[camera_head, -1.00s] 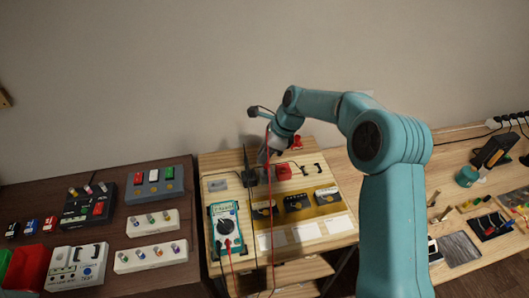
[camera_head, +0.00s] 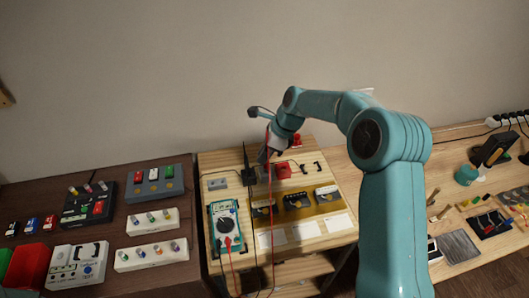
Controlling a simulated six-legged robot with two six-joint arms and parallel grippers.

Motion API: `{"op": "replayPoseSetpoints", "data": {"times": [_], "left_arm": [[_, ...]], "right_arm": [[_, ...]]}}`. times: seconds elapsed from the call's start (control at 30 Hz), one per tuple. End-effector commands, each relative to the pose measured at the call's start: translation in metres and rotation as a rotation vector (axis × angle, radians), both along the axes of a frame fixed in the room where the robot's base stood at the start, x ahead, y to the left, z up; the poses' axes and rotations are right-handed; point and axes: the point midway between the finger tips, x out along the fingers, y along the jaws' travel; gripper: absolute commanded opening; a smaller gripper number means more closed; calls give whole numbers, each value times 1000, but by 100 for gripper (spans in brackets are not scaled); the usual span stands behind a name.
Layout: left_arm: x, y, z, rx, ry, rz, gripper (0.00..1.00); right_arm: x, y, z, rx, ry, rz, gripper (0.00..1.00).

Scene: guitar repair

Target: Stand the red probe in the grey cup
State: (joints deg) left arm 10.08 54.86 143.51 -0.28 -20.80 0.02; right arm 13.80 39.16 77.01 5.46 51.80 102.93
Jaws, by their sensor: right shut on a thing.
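My right gripper (camera_head: 267,153) is over the back of the light wooden bench, shut on the red probe (camera_head: 268,138). The probe looks roughly upright, and its thin red lead hangs down past the bench front. The tip of the probe is too small to make out. A small greyish shape below the jaws (camera_head: 264,173) may be the grey cup; it is partly hidden, and I cannot tell whether the probe is inside or above it. My left gripper is not in view.
A black probe (camera_head: 246,158) stands in a dark holder (camera_head: 248,177) just left of the jaws. A red block (camera_head: 283,171) is close on the right. A teal multimeter (camera_head: 226,228) lies in front, with leads hanging over the bench edge. A small grey box (camera_head: 217,184) sits left.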

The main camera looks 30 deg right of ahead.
Motion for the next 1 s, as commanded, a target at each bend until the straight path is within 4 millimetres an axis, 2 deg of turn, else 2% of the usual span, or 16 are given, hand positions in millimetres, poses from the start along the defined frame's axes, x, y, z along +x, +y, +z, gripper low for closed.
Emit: {"op": "replayPoseSetpoints", "data": {"times": [1.0], "left_arm": [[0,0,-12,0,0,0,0]], "right_arm": [[0,0,-26,0,0,0,0]]}}
